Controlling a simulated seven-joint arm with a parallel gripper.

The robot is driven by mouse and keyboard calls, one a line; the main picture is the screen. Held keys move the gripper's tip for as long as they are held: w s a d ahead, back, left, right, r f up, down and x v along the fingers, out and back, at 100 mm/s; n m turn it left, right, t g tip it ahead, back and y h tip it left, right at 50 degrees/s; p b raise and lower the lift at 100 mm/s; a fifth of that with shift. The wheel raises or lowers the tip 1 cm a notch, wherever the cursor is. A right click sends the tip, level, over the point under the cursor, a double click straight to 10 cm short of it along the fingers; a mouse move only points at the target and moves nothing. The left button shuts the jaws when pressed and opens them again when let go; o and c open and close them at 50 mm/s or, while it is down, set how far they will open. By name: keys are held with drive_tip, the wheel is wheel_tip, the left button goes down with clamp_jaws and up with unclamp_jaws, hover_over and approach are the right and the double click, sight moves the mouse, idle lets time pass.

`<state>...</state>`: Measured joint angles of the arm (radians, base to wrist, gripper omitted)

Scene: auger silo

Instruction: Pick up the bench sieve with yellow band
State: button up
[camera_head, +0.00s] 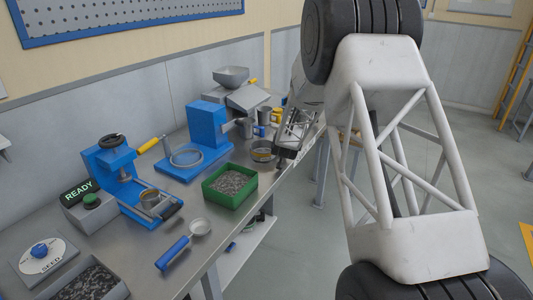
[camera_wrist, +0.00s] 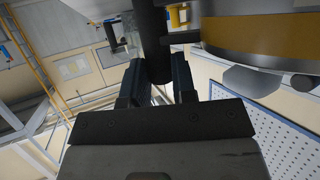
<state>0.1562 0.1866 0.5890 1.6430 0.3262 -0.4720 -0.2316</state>
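The bench sieve with yellow band (camera_head: 262,152) is a round pan near the bench's front edge, right of the green tray. In the wrist view its yellow-orange band (camera_wrist: 262,32) fills the upper right, close to the camera. My gripper (camera_head: 284,158) is at the sieve's right side in the head view. In the wrist view a dark round handle (camera_wrist: 152,40) stands between the two fingers of my gripper (camera_wrist: 157,88), and a short dark piece seems to join it to the banded pan. The fingers lie close on both sides of the handle; whether they press on it is unclear.
A green tray of dark grains (camera_head: 231,186) stands left of the sieve. A blue-handled scoop (camera_head: 174,252) lies at the front, left of the tray. Several cups stand behind the sieve. The bench's front edge is close.

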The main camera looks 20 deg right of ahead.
clamp_jaws()
wheel_tip(320, 180, up, 10)
idle(0.8)
idle(0.5)
